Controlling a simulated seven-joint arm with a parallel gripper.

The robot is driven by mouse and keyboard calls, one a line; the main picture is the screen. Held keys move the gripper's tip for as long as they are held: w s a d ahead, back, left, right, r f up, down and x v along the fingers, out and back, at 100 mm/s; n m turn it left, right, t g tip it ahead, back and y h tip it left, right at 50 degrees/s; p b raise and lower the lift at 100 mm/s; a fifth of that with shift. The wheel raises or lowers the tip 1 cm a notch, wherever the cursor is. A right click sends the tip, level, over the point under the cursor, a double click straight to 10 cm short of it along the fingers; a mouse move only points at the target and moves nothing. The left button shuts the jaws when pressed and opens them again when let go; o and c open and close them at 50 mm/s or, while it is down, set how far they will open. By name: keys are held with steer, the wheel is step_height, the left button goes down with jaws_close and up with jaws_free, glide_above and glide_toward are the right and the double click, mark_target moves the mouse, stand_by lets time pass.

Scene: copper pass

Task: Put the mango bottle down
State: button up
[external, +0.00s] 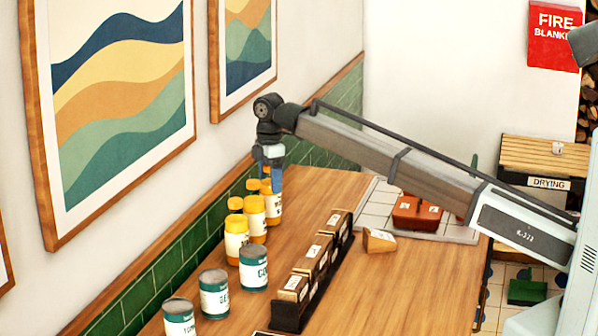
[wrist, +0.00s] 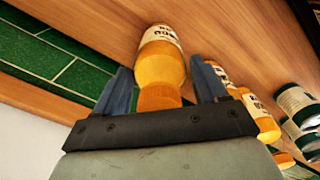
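A yellow-orange bottle with a white label (wrist: 160,60) is between the two blue fingers of my gripper (wrist: 160,78) in the wrist view. A narrow gap shows between the bottle and each finger, so the gripper looks open around it. The label print is too small to read surely as mango. In the external view my gripper (external: 268,178) points down over the back of the bottle group, with its fingers around the top of a yellow bottle (external: 273,211). That bottle appears upright on the wooden counter (external: 350,290).
Other yellow bottles (external: 236,240) stand close by, along the green-tiled wall. Several green-and-white cans (external: 214,294) stand nearer the camera. A black rack of small boxes (external: 318,268) runs to the right. A red-brown container (external: 416,213) sits on white tiles.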

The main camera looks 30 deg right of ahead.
steer(key=shift+o, duration=1.2)
step_height(320, 180, up, 12)
steer(key=shift+r, duration=0.15)
